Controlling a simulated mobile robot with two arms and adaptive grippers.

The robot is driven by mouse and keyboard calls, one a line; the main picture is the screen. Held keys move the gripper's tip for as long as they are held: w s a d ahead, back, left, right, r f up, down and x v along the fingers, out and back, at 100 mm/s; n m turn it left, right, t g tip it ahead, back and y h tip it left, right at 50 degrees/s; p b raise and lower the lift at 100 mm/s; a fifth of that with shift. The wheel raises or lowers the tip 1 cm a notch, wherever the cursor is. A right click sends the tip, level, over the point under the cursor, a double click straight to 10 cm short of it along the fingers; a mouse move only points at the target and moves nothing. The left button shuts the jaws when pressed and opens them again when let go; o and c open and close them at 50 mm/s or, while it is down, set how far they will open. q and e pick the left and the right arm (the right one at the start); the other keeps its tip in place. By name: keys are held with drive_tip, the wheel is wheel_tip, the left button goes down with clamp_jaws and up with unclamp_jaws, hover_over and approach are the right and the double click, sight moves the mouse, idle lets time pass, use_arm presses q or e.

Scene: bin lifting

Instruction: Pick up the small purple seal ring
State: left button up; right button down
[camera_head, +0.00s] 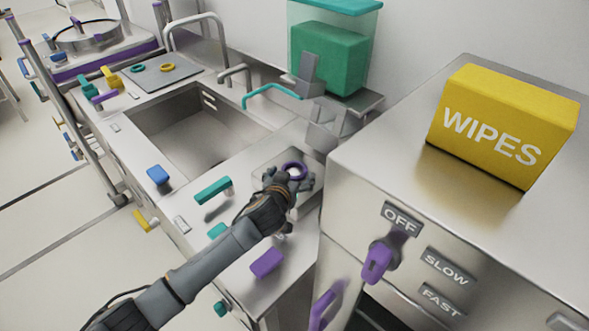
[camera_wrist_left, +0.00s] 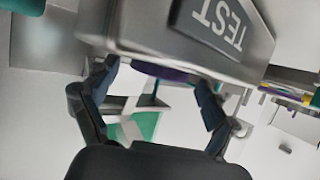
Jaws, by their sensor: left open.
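The small purple seal ring (camera_head: 295,169) lies on top of a low metal block (camera_head: 275,158) on the counter right of the sink. My left gripper (camera_head: 291,177) is open at the ring's near side, and its fingers partly cover the ring. In the left wrist view, a purple strip (camera_wrist_left: 160,71), likely the ring's edge, shows below a grey block marked TEST (camera_wrist_left: 190,35). The open fingers of my left gripper (camera_wrist_left: 155,78) stand to either side of the purple strip. I cannot tell whether they touch it. My right gripper is not in view.
A steel cabinet (camera_head: 345,200) with a purple knob (camera_head: 377,262) stands close to the right of the gripper. A yellow wipes box (camera_head: 505,122) is on top. The sink (camera_head: 195,125) is to the left. A green-filled dispenser (camera_head: 328,58) stands behind.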

use_arm(q)
drive_tip(key=c, duration=1)
drive_tip(key=shift+r, duration=0.1)
drive_tip(key=shift+c, duration=0.2)
